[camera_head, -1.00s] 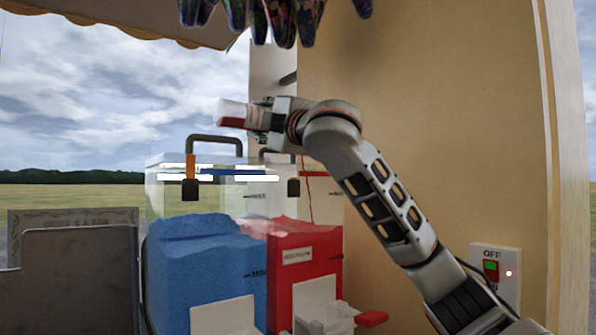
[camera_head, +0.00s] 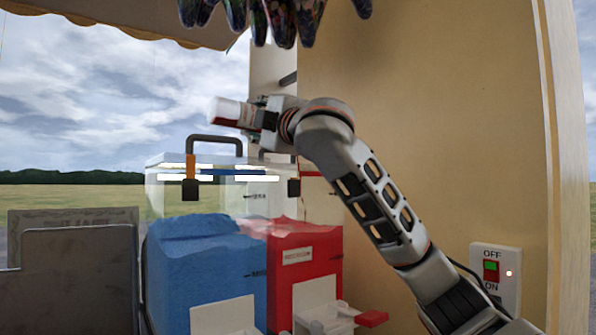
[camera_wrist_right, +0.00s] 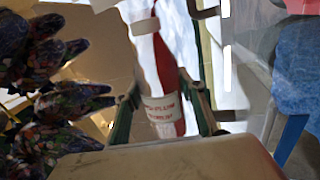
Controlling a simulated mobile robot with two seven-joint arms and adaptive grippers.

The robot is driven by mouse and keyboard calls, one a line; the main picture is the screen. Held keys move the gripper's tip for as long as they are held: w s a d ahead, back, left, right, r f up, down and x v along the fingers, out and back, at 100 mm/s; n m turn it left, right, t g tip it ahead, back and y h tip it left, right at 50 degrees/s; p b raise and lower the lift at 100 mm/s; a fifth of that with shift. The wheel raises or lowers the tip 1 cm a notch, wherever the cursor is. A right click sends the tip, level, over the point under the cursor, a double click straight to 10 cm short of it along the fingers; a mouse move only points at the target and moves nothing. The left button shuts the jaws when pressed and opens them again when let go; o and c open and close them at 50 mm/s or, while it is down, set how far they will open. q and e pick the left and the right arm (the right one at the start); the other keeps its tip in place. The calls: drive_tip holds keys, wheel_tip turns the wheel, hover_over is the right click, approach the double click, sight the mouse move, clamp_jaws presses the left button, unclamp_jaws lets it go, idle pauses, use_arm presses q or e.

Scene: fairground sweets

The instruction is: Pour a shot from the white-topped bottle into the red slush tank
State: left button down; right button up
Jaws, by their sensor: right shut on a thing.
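The white-topped bottle (camera_head: 228,112) lies roughly on its side in the air in the head view, its white end to the left. It holds red liquid. My right gripper (camera_head: 263,116) is shut on it. In the wrist view the bottle (camera_wrist_right: 164,85) sits between the two fingers (camera_wrist_right: 165,104), with a white label band and lettering. The red slush tank (camera_head: 318,262) stands below and to the right of the bottle, with red slush under a clear upper part. The bottle's end is high above the tanks and apart from them. My left gripper is not in view.
A blue slush tank (camera_head: 205,272) stands left of the red one. Black handles (camera_head: 213,140) rise from the clear lids. Dark hanging objects (camera_head: 280,18) are overhead. A tan wall with an on/off switch (camera_head: 493,271) is at the right, a grey panel (camera_head: 78,280) at the left.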

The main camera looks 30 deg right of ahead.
drive_tip(key=shift+a+m, duration=0.1)
drive_tip(key=shift+m, duration=0.3)
idle(0.8)
